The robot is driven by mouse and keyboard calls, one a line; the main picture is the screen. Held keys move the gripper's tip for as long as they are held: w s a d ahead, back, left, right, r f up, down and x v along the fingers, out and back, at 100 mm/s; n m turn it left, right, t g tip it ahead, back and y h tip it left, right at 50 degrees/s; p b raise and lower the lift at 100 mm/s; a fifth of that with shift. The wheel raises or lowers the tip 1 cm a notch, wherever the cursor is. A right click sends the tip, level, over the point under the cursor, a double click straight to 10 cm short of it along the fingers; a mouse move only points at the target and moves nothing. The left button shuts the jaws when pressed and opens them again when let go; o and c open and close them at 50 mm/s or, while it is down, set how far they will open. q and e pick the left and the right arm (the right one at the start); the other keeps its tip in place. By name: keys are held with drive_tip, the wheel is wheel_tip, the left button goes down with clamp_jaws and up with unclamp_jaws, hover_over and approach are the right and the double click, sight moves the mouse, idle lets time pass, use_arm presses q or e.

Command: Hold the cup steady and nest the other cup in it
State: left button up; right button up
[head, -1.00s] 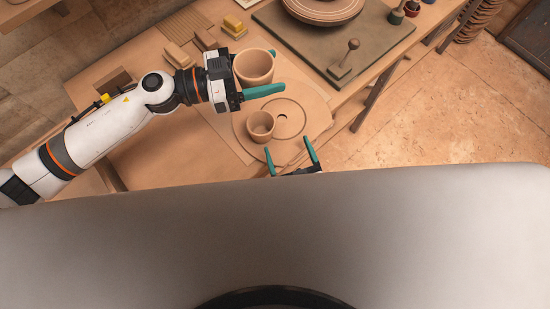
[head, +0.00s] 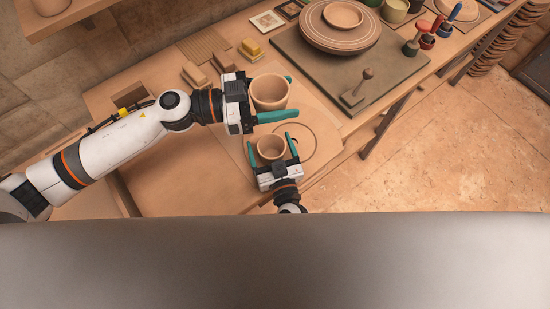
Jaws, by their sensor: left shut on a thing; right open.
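The larger clay cup (head: 270,93) is upright between the teal fingers of my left gripper (head: 284,97), which is shut on it. The smaller clay cup (head: 271,148) stands upright just in front of it, on or beside a round disc (head: 318,137). My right gripper (head: 271,143) is open, with one teal finger on each side of the smaller cup. I cannot tell whether its fingers touch the cup. The lower part of the smaller cup is partly hidden by the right gripper.
A dark board (head: 310,62) behind holds stacked plates (head: 339,35) and a knobbed tool (head: 360,88). Wooden blocks (head: 194,75) and a yellow sponge (head: 251,48) lie at the back left. Jars and brushes stand at the far right. The table's right edge drops to the floor.

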drive_tip(key=shift+w+a, duration=0.1)
drive_tip(key=shift+w, duration=0.3)
drive_tip(key=shift+c, duration=0.4)
drive_tip(key=c, duration=1)
use_arm(q)
drive_tip(key=n+t, duration=0.2)
hover_over(278, 136)
drive_tip(key=s, duration=0.2)
wheel_tip(278, 136, down, 10)
drive_tip(key=shift+s+f, duration=0.15)
drive_tip(key=shift+f, duration=2.2)
